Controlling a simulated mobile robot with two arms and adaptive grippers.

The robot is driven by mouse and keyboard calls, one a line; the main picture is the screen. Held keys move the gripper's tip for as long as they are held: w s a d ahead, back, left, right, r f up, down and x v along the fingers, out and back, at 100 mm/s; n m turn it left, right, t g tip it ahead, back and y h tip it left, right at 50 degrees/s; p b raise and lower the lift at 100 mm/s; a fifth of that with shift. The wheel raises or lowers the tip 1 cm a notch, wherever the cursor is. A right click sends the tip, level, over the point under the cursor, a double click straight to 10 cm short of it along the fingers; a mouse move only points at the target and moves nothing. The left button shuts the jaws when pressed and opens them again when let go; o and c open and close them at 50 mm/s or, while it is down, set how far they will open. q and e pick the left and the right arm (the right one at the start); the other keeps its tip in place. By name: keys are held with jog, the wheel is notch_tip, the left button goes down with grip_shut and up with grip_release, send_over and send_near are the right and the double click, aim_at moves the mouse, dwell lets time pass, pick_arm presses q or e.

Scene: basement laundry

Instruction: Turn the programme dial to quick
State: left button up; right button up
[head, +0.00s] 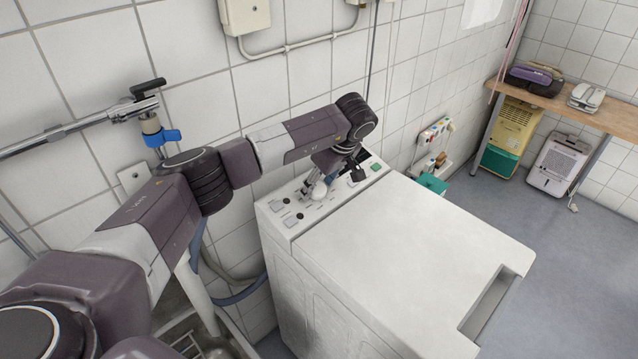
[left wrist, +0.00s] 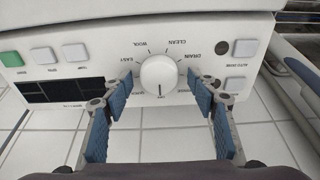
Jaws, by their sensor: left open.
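The programme dial (left wrist: 159,75) is a round white knob on the washer's white control panel (left wrist: 105,35). My left gripper (left wrist: 161,95) is open, with one blue-padded finger on each side of the dial. My right gripper is not in view.
The washer's white top (head: 400,250) is clear. A green button (left wrist: 11,59), several white buttons and a dark display (left wrist: 65,92) share the panel. A tiled wall stands close behind. A wooden bench (head: 590,108) is at the far right.

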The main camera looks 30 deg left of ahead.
pick_arm(q)
jog(key=shift+c, duration=1.6)
jog(key=c, duration=0.8)
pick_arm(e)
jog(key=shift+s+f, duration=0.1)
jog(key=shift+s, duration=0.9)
